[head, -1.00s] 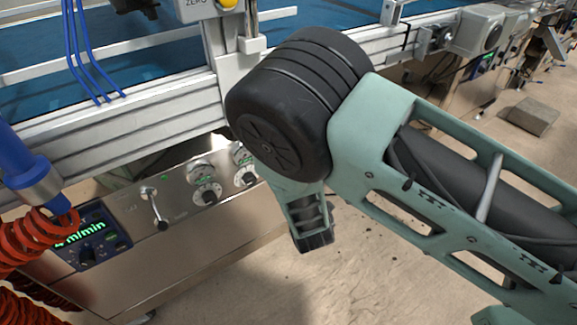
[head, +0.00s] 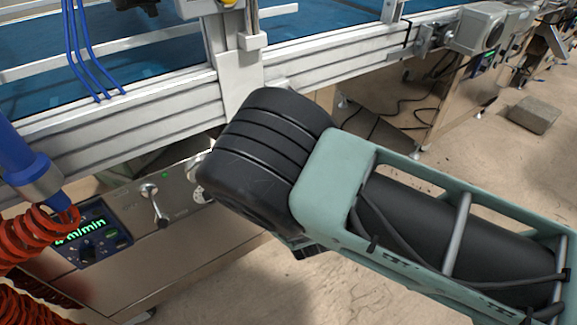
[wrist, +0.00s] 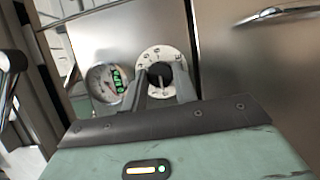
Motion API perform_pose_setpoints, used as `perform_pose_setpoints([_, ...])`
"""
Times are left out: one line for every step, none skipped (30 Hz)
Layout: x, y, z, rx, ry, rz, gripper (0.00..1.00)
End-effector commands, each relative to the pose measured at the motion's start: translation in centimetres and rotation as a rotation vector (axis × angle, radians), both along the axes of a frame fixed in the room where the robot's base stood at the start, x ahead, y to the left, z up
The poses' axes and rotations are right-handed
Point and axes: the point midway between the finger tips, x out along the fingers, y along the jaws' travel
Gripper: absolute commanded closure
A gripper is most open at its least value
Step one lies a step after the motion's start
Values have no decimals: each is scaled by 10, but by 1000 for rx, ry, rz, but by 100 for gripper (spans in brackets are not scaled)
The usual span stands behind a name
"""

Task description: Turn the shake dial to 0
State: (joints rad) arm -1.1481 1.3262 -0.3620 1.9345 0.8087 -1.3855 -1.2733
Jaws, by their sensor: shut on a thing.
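A dial with a black knob (wrist: 160,74) and a round white scale plate (wrist: 146,58) is in the middle of the wrist view. Numbers ring the plate, but I cannot read the setting surely, nor a name that marks it as the shake dial. My gripper (wrist: 162,84) has one finger on each side of the knob and is shut on it. In the head view my arm hides my gripper and most of the dials; only the edge of a white plate (head: 196,192) shows.
In the head view a toggle lever (head: 155,205) and a speed display (head: 88,235) are on the steel panel. Red coiled hoses (head: 30,245) hang at the left. The conveyor rail (head: 120,130) runs above.

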Motion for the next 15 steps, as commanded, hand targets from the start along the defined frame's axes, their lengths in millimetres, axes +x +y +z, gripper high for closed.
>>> perform_pose_setpoints([-1, 0, -1, -2, 2, 0, 94])
perform_pose_setpoints([-1, 0, -1, -2, 2, 0, 94])
perform_pose_setpoints([-1, 0, -1, -2, 2, 0, 94])
perform_pose_setpoints([-1, 0, -1, -2, 2, 0, 94])
perform_pose_setpoints([-1, 0, -1, -2, 2, 0, 94])
perform_pose_setpoints([-1, 0, -1, -2, 2, 0, 69])
perform_pose_setpoints([-1, 0, -1, -1, 2, 0, 61])
perform_pose_setpoints([-1, 0, -1, -1, 2, 0, 52])
perform_pose_setpoints([0, 0, -1, -1, 2, 0, 50])
perform_pose_setpoints([0, 0, -1, -1, 2, 0, 50])
perform_pose_setpoints([0, 0, -1, -1, 2, 0, 50])
perform_pose_setpoints([0, 0, -1, -1, 2, 0, 50])
perform_pose_setpoints([0, 0, -1, 0, 2, 0, 50])
perform_pose_setpoints([0, 0, -1, 0, 2, 0, 50])
perform_pose_setpoints([0, 0, -1, 0, 2, 0, 50])
